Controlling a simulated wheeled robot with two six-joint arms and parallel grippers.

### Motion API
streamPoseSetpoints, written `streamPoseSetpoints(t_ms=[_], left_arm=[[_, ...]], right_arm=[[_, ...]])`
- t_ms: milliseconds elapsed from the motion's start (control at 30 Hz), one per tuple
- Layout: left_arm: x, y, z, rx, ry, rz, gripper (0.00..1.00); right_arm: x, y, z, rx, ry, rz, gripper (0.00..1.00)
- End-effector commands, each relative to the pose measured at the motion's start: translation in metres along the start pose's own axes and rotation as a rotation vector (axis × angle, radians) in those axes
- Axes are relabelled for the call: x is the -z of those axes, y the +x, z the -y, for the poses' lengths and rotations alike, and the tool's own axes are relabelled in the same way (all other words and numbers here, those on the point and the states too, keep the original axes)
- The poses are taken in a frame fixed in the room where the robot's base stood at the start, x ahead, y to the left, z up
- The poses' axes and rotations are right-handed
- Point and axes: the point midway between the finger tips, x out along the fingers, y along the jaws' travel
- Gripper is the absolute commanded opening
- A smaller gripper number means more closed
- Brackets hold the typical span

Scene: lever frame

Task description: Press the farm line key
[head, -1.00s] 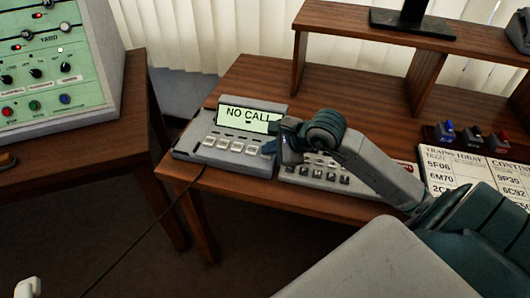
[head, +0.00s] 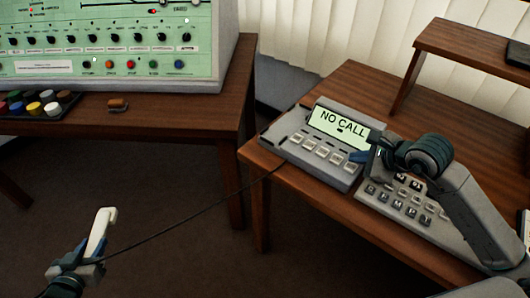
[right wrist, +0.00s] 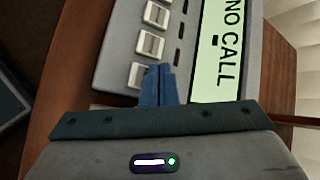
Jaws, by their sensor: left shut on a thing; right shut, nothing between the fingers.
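A grey phone console (head: 283,141) with a lit screen (head: 338,122) reading NO CALL stands on the right-hand desk. A row of pale keys (head: 322,152) runs below the screen; I cannot read their labels or tell which is the farm line key. My right gripper (head: 358,157) is shut and empty, its blue fingertips at the right end of the row. In the right wrist view the fingertips (right wrist: 158,72) are beside and partly over the lowest visible key (right wrist: 141,75); contact is unclear. My left gripper (head: 88,262) is shut on a white handset (head: 101,236), low at left.
A black cord (head: 190,212) runs from the console side to the left gripper, across the gap between desks. A grey keypad (head: 405,205) sits right of the console, under my right arm. A green switch panel (head: 120,45) stands on the left desk, with coloured buttons (head: 35,105) before it.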

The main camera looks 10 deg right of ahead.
Motion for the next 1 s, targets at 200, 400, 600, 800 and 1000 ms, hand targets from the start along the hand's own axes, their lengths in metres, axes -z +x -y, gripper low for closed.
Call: streamPoseSetpoints(t_ms=[200,400,600,800,1000], left_arm=[[0.004,-0.002,0.000,-0.001,0.000,-0.001,0.07],[0.014,-0.006,0.000,-0.001,0.000,-0.001,0.07],[0.023,-0.009,0.000,-0.001,0.000,-0.001,0.07],[0.024,-0.010,0.000,-0.001,0.000,-0.001,0.07],[0.024,-0.010,0.000,-0.001,0.000,-0.001,0.07]], right_arm=[[-0.003,-0.005,0.005,0.003,-0.004,-0.003,0.00],[-0.013,-0.019,0.015,0.003,-0.005,-0.003,0.00],[-0.023,-0.033,0.024,0.002,-0.003,-0.003,0.00],[-0.025,-0.036,0.026,0.000,-0.001,-0.003,0.00],[-0.025,-0.036,0.026,-0.001,0.000,-0.002,0.00]])
